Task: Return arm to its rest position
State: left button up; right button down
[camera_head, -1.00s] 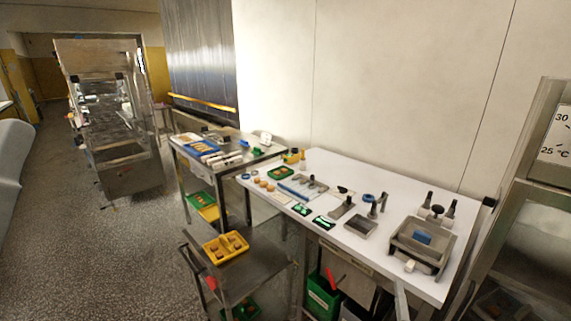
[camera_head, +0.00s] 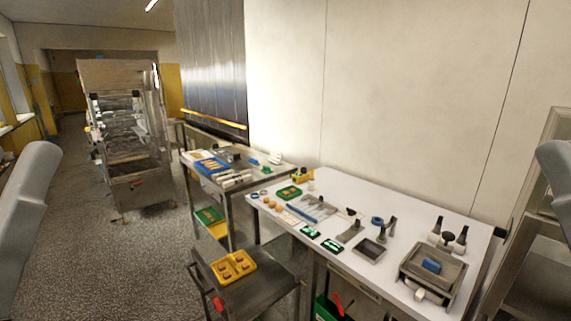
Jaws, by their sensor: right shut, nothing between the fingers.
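The grey link of my left arm (camera_head: 25,215) stands along the left edge of the head view. A grey link of my right arm (camera_head: 558,172) shows at the right edge. Neither set of gripper fingers shows in the frame, so I cannot see them against any object. Both visible arm links stand apart from the items on the white table (camera_head: 355,190).
The white table carries a metal tank (camera_head: 432,272) with a blue block (camera_head: 431,265), a small dark tray (camera_head: 369,250) and several tools. A steel cart (camera_head: 255,290) holds a yellow tray (camera_head: 232,267). A rack machine (camera_head: 128,140) stands behind. The left floor is clear.

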notch_tip(320, 180, up, 38)
jog(key=p, duration=3.4)
jog(key=shift+f+y+p, duration=0.2)
jog(key=shift+y+p, duration=0.1)
jog(key=shift+f, duration=0.1)
